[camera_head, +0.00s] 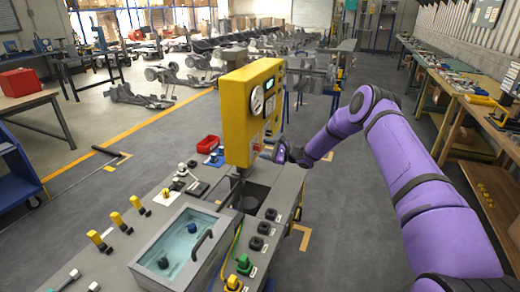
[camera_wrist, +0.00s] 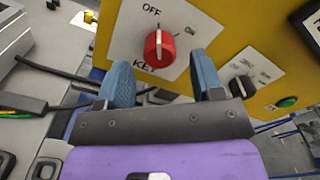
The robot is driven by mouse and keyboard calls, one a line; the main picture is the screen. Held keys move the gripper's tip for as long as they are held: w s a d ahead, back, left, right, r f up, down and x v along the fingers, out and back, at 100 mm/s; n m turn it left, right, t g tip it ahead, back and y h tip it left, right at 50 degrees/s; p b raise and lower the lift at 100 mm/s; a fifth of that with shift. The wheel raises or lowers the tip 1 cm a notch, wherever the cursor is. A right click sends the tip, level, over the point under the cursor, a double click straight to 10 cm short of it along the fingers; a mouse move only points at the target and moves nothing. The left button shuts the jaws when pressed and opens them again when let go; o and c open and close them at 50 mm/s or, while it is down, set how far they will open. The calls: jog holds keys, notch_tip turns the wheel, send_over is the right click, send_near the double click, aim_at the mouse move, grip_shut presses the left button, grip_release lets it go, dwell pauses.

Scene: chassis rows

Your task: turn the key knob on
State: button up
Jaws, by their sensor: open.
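The key knob (camera_wrist: 159,48) is a red rotary knob on a white plate marked OFF, ON and KEY in the wrist view. The plate sits on the yellow control box (camera_head: 240,125), which stands on the grey console in the head view. My gripper (camera_wrist: 164,80) is open, with its two blue fingers apart below the knob in the wrist view. The knob shows beyond and between the fingertips, and I see no contact. In the head view my gripper (camera_head: 280,152) is beside the box's right face.
A black knob (camera_wrist: 242,86) and a green button (camera_wrist: 287,102) are right of the key plate. The console (camera_head: 115,265) carries yellow levers, a clear-lidded case (camera_head: 182,245) and several knobs. Floor right of the console is clear.

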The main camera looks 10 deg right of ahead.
aim_at(257, 148)
jog(key=shift+x, duration=1.45)
jog(key=c, duration=0.9)
jog(key=shift+m, duration=0.3)
jog(key=m, duration=1.1)
jog(key=shift+m, duration=0.3)
